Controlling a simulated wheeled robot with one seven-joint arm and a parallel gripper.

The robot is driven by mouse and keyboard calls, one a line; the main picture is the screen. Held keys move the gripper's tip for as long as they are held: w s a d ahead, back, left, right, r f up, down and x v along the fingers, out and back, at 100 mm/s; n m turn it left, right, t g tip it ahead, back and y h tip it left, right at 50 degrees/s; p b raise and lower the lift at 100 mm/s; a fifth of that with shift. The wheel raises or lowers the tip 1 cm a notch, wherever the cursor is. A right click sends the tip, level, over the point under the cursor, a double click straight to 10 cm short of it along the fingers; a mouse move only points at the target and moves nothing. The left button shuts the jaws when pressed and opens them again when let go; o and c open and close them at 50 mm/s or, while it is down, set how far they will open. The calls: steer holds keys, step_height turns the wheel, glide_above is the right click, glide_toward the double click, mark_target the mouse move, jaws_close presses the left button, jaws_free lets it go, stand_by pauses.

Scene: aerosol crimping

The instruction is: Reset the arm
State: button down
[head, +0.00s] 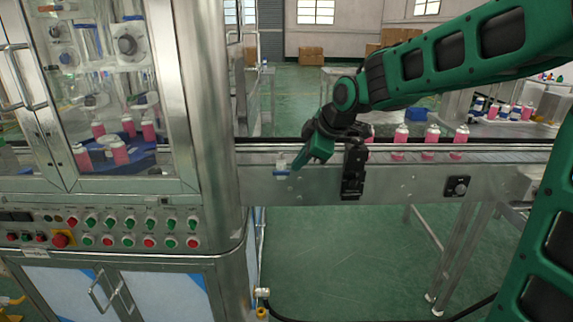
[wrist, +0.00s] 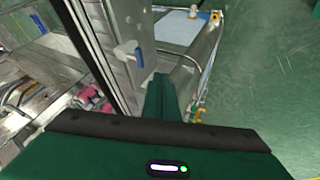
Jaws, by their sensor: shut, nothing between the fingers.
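My green arm reaches in from the right in the head view, and my gripper (head: 300,164) points down and left in front of the conveyor's metal side. In the wrist view my gripper (wrist: 160,80) shows as a narrow green wedge with its fingers together and nothing between them. A small blue-handled valve (head: 282,168) sits on the conveyor side just left of the fingertips. The valve handle also shows in the wrist view (wrist: 128,50), close to the fingers. I cannot tell whether they touch.
The crimping machine (head: 188,90) with glass doors stands at the left, above a panel of several buttons (head: 138,232). Pink cans (head: 431,134) stand on the conveyor (head: 400,178), partly behind my arm. A black sensor bracket (head: 352,172) is beside my gripper. The floor in front is mostly clear.

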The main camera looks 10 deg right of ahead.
steer(key=s+d+f+m+g+h, duration=0.2)
steer(key=s+d+m, duration=0.4)
steer(key=s+d, duration=0.3)
steer(key=s+d+f+m+g+h, duration=0.1)
steer(key=s+d+f+m+h, duration=0.15)
steer(key=s+d+m, duration=0.5)
steer(key=s+d+f+m+g, duration=0.1)
steer(key=s+d+f+m, duration=0.1)
steer(key=s, duration=0.8)
steer(key=s+d+f+m+g+y, duration=0.1)
steer(key=s+d+m, duration=0.3)
steer(key=s, duration=0.7)
steer(key=shift+f+m+g, duration=0.65)
steer(key=shift+f+g, duration=0.05)
steer(key=shift+g, duration=0.1)
